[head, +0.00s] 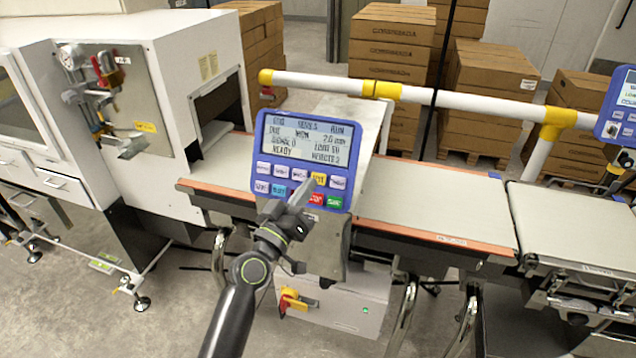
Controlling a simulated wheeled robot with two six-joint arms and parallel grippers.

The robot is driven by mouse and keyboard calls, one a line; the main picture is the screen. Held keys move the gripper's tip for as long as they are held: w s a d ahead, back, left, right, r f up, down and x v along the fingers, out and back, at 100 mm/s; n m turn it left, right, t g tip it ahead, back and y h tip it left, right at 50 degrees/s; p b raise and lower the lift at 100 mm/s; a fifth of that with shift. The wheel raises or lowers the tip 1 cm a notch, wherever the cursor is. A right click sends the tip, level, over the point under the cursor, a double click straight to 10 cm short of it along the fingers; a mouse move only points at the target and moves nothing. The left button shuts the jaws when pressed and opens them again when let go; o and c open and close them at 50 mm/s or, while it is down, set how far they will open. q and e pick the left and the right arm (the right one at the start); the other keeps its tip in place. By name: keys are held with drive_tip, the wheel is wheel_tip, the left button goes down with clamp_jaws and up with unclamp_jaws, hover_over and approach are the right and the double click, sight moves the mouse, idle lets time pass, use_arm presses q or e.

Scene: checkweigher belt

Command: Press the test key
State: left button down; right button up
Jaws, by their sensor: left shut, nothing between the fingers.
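A blue control panel (262,130) with a grey screen (310,140) stands over the belt, with two rows of keys below the screen. A yellow key (319,179) is in the upper row; its label is partly covered and too small to read surely, so I cannot tell if it is the test key. My left gripper (307,184) is shut and empty, its tips pointing up at the panel just beside the yellow key. I cannot tell whether they touch it. The gripper hides part of the lower row. My right gripper is out of view.
A red key (316,199) and a green key (335,202) lie right of the fingers. The conveyor belt (440,212) runs behind the panel, under a white rail (450,98) with yellow joints. A white cabinet (190,60) stands left; stacked cartons (390,45) stand behind.

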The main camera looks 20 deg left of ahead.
sight(321, 174)
use_arm(q)
drive_tip(key=shift+w+d+f+b, duration=0.1)
drive_tip(key=shift+w+f+b, duration=0.2)
drive_tip(key=shift+w, duration=0.25)
drive_tip(key=shift+w+a+f+b, duration=0.1)
drive_tip(key=shift+w+f+b, duration=0.2)
drive_tip(key=shift+w, duration=0.3)
drive_tip(key=shift+w+d+f+b, duration=0.1)
drive_tip(key=shift+w+f+b, duration=0.2)
drive_tip(key=shift+w, duration=0.25)
idle(0.7)
drive_tip(key=shift+w+f+b, duration=0.15)
drive_tip(key=shift+w+b, duration=0.2)
drive_tip(key=shift+w+f+b, duration=0.2)
drive_tip(key=shift+w+b, duration=0.15)
drive_tip(key=shift+b, duration=0.05)
idle(0.7)
idle(0.3)
drive_tip(key=shift+s+r+p, duration=0.4)
drive_tip(key=shift+s+p, duration=0.05)
drive_tip(key=shift+s, duration=0.3)
